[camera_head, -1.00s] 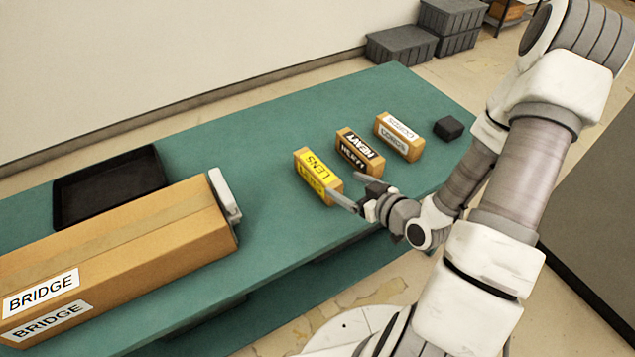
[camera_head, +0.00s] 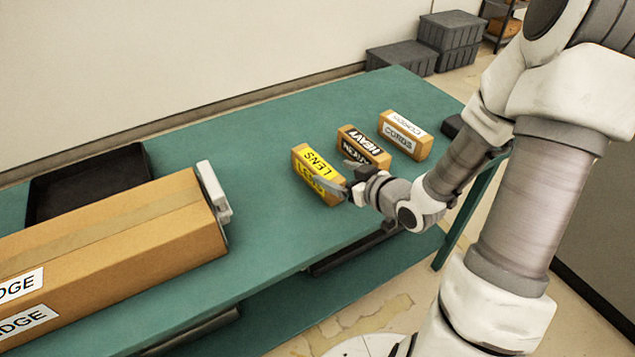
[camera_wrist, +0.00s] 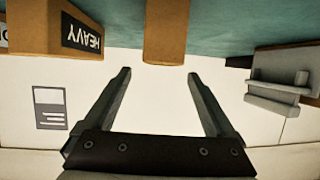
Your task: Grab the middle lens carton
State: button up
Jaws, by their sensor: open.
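The lens carton (camera_head: 303,167), a brown box with yellow LENS labels, is the leftmost of three small cartons on the green table. The middle one of the row is the HEAVY carton (camera_head: 375,151) with black labels. My gripper (camera_head: 335,175) is open at the near right end of the lens carton, one finger overlapping its labelled side in the head view and the other near the gap to the HEAVY carton. In the wrist view, a plain brown carton end (camera_wrist: 165,35) sits ahead, between and just beyond the open fingertips (camera_wrist: 158,72); nothing is held.
The CORDS carton (camera_head: 408,143) stands right of the HEAVY carton, with a black block (camera_head: 452,125) beyond. A long BRIDGE box (camera_head: 110,240) and a black tray (camera_head: 90,178) fill the table's left. The table (camera_head: 250,150) between is clear.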

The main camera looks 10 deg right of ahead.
aim_at(322, 167)
jog(key=shift+a+f+b, duration=0.1)
jog(key=shift+f+b, duration=0.25)
jog(key=shift+b, duration=0.4)
jog(key=shift+b+x, duration=0.4)
jog(key=shift+x, duration=0.85)
jog(key=b+x, duration=0.2)
jog(key=x, duration=0.2)
jog(key=shift+w, duration=0.2)
jog(key=shift+w+a+b, duration=0.2)
jog(key=shift+w+b, duration=0.1)
jog(key=shift+w, duration=0.05)
grip_shut()
